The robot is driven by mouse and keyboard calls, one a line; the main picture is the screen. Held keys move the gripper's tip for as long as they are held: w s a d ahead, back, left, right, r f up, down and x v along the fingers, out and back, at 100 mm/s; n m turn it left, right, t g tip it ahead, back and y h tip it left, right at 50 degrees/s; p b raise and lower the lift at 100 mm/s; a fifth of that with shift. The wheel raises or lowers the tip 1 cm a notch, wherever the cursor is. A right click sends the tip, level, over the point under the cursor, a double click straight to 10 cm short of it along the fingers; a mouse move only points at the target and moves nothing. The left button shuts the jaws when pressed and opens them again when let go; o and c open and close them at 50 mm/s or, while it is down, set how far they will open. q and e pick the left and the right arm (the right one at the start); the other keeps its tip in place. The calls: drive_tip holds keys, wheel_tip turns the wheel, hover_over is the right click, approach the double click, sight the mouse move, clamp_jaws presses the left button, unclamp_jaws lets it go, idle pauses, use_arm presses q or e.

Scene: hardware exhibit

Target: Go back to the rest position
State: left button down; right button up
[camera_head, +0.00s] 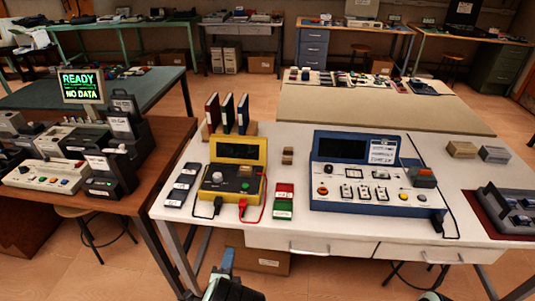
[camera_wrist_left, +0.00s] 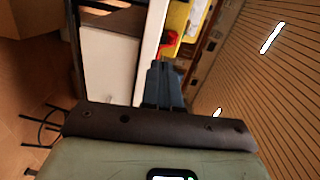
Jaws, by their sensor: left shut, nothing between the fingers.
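My left gripper (camera_head: 228,258) is at the bottom of the head view, in front of the white table (camera_head: 340,229) and below its front edge. Its fingers are shut with nothing between them. In the left wrist view the closed blue-grey fingers (camera_wrist_left: 165,75) point toward the table's edge, with part of a yellow device (camera_wrist_left: 178,18) beyond them. My right gripper does not show; only a small dark shape is at the bottom edge of the head view.
The white table carries a yellow meter (camera_head: 232,185), a blue console (camera_head: 370,175) and red and green blocks (camera_head: 284,200). A brown table (camera_head: 150,160) with a READY screen (camera_head: 82,86) stands left. A cardboard box (camera_head: 262,261) sits under the white table.

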use_arm(q)
drive_tip(key=s+a+f+n+g+y+p, duration=0.1)
drive_tip(key=s+a+f+n+g+p, duration=0.15)
drive_tip(key=s+f+n+g, duration=0.5)
drive_tip(key=s+a+f+n+g+y+p, duration=0.1)
drive_tip(key=s+a+f+n+g+p, duration=0.3)
drive_tip(key=f, duration=0.6)
drive_tip(key=s+d+f+n+g+h, duration=0.1)
drive_tip(key=s+d+n+g, duration=0.1)
drive_tip(key=s, duration=0.4)
drive_tip(key=s+d+n+g+h+p, duration=0.1)
drive_tip(key=s+d+n+g+h, duration=0.1)
drive_tip(key=s+d+n, duration=0.2)
drive_tip(key=s+d+f+n+g+h, duration=0.1)
drive_tip(key=s+d+n+g+h, duration=0.1)
drive_tip(key=s, duration=0.6)
drive_tip(key=shift+s+d+f+n+g, duration=0.15)
drive_tip(key=shift+d+f+n+g, duration=0.3)
drive_tip(key=shift+n, duration=0.6)
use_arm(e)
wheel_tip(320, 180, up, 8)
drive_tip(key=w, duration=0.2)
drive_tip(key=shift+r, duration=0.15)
use_arm(q)
drive_tip(key=shift+r, duration=0.15)
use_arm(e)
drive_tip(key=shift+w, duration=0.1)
